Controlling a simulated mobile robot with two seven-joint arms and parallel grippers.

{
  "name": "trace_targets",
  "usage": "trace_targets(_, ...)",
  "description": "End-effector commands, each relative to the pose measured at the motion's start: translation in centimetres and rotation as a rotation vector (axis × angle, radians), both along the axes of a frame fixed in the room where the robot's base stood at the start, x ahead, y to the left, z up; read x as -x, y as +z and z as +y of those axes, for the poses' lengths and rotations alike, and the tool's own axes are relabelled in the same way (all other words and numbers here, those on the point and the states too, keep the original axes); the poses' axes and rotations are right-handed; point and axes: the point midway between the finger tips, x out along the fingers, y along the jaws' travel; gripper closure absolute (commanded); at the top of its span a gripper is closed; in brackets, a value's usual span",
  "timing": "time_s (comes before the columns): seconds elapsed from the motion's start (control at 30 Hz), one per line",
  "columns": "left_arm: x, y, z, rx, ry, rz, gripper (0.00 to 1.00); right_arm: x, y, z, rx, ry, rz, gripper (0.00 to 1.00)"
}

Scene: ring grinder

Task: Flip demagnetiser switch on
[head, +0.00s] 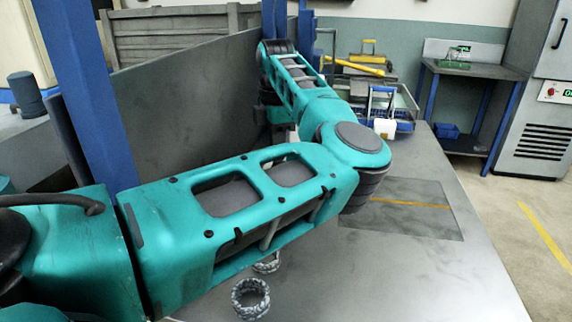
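A teal arm of mine comes in from the left, bends at its elbow and reaches back beside a grey upright panel (190,90). I cannot make out that arm's gripper fingers; the far end of the arm is partly hidden behind its own links and against dark parts. My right gripper is not in view. I cannot identify a demagnetiser or its switch with certainty. A grey cabinet (548,140) at the far right carries a red button (551,91) and a small green display.
Two grey rings stand at the front of the grey table (400,275); the nearer ring (238,303) shows best. A dark plate (425,220) with a yellow line lies on the table. A wire basket (404,103) stands behind the elbow. A side bench (470,70) stands at the back right.

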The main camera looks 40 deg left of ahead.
Motion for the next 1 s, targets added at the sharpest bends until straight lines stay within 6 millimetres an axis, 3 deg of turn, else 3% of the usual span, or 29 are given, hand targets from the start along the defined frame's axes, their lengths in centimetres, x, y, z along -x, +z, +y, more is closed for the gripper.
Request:
trace_targets(0.8,0.0,-1.4,0.0,0.002,-0.001,0.001,1.0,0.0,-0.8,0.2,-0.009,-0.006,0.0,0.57)
trace_targets(1.0,0.0,-0.9,-0.1,0.002,-0.001,0.002,1.0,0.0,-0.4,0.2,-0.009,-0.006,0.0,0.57)
